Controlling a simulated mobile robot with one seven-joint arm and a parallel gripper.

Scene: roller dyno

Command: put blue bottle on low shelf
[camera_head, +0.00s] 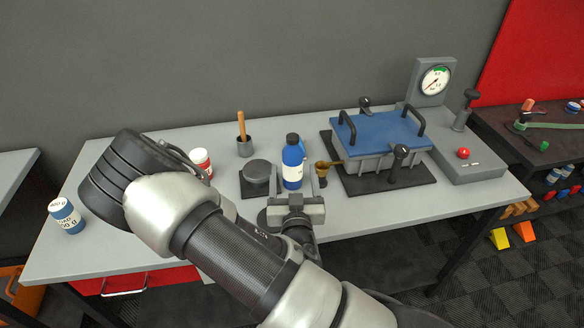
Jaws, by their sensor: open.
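The blue bottle (292,167) has a dark cap and a white label. It stands upright on the grey workbench, near the middle. My gripper (294,204) is open at the bench's front edge, just in front of the bottle. It overlaps the bottle's foot in the picture, so I cannot tell whether it touches it. A dark shelf unit (567,148) stands at the right, with small items on a low level.
A blue-lidded press box (384,132) and a pressure gauge (434,80) stand right of the bottle. A small brass part (322,170) and a dark round block (257,171) flank the bottle closely. A blue-and-white jar (66,216) stands at the left.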

